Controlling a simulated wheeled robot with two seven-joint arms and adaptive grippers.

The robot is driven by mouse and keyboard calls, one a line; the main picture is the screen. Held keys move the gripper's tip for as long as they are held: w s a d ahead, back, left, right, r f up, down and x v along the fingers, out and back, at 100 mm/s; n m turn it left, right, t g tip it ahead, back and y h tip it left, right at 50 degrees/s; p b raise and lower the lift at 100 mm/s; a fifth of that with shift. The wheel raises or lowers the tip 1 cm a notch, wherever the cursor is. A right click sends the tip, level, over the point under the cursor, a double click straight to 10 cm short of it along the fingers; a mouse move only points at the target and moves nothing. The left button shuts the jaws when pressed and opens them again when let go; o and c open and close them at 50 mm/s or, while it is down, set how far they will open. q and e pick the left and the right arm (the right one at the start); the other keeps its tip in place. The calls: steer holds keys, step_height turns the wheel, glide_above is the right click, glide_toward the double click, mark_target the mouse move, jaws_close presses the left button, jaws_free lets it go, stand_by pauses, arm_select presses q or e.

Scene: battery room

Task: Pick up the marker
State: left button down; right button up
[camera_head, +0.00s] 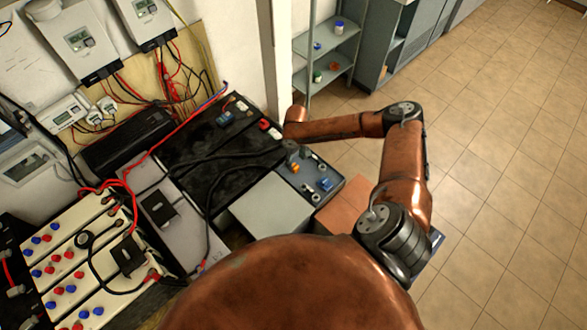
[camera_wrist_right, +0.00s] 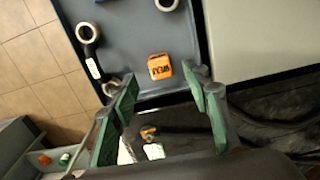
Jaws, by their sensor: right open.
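In the right wrist view, a short dark stick with a white band (camera_wrist_right: 93,66) lies in the grey tray (camera_wrist_right: 140,45), between two metal rings; it looks like the marker, but I cannot be sure. In the head view I cannot pick it out. My right gripper (camera_wrist_right: 165,88) is open, with nothing held between its green-padded fingers. The stick lies beyond and to the left of the fingertips in that view. In the head view the right gripper (camera_head: 292,152) hangs over the far edge of the tray (camera_head: 335,178). My left gripper is not in view.
An orange block (camera_wrist_right: 160,66) lies in the tray close beyond the fingertips. A blue item (camera_head: 325,185) is also in the tray. A grey box (camera_head: 265,205) sits beside the tray. Open tiled floor lies right.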

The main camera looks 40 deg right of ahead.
mark_target(295, 166)
steer(key=f, duration=0.5)
steer(key=shift+w+d+f, duration=0.1)
steer(key=shift+w+f, duration=0.05)
steer(key=shift+w, duration=0.1)
steer(key=c, duration=1)
